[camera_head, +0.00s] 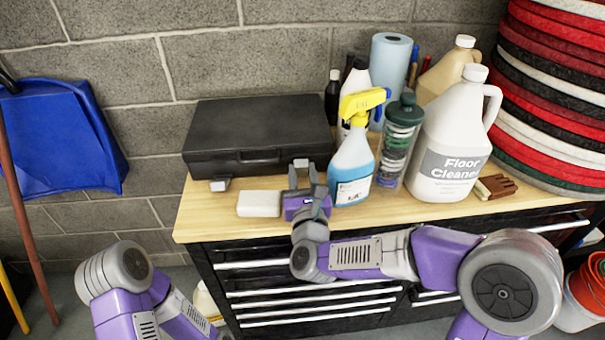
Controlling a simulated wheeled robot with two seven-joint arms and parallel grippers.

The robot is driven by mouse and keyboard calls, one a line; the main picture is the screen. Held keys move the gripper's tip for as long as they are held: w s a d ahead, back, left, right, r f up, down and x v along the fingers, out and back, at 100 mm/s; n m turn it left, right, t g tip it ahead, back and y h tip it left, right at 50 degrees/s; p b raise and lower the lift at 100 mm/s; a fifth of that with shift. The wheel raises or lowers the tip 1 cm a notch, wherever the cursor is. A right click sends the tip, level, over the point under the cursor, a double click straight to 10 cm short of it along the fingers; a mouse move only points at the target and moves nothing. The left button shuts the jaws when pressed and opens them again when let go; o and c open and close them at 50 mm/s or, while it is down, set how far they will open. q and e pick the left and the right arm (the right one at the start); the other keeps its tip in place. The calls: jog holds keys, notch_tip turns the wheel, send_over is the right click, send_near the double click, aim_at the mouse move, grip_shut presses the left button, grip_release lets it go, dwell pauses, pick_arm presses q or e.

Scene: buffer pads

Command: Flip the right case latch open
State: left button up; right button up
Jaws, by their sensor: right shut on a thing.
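A closed black case (258,128) lies on the wooden top of a workbench, its handle (260,157) facing me. The left latch (220,184) is a small grey tab low on the front. The right latch (300,163) is a grey piece at the front right, partly hidden by my right gripper. My right gripper (304,176) is at the case's front right corner, its fingers pointing at the case and shut on the right latch. The exact latch angle is hard to tell. Only links of my left arm show at bottom left; its gripper is out of view.
A white block (259,203) lies left of my right gripper. A blue spray bottle (353,160) stands close on its right, with a green-lidded jar (399,145) and a floor cleaner jug (450,140) beyond. Stacked pads (555,90) fill the right.

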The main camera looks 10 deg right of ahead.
jog(key=o, duration=1)
jog(key=shift+o, duration=0.2)
jog(key=s, duration=0.7)
jog(key=shift+s+f, duration=0.3)
jog(key=shift+f, duration=0.1)
